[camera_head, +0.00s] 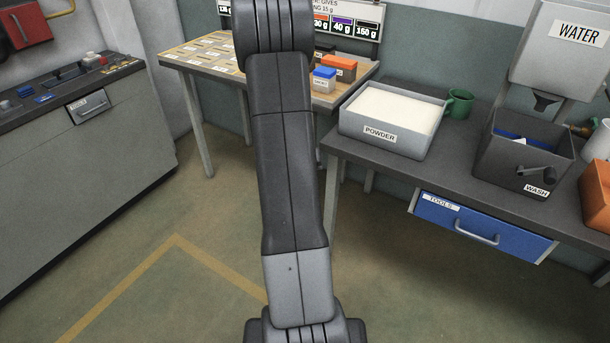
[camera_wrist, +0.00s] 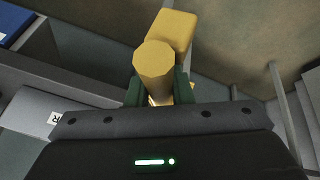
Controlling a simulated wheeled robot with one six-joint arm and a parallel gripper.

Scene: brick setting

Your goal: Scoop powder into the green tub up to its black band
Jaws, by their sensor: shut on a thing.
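My gripper (camera_wrist: 158,92) is shut on a yellow scoop-like tool (camera_wrist: 168,57), with a dark green finger on each side of it. Its round end faces the wrist camera, and a blockier yellow part lies beyond. I cannot see whether it holds powder. In the head view my arm hides the gripper. The grey tray marked POWDER (camera_head: 381,149), full of white powder (camera_head: 392,108), stands on the right bench. A green vessel with a handle (camera_head: 460,103) stands behind its right corner; no black band shows on it, and I cannot tell whether it is the tub.
The dark WASH bin (camera_head: 521,172) and WATER dispenser (camera_head: 556,60) stand right of the tray. A blue TOOLS drawer (camera_head: 480,230) is below. A wooden table (camera_head: 215,72) at the back holds small containers, including a blue-topped one (camera_head: 324,80). The floor in front is clear.

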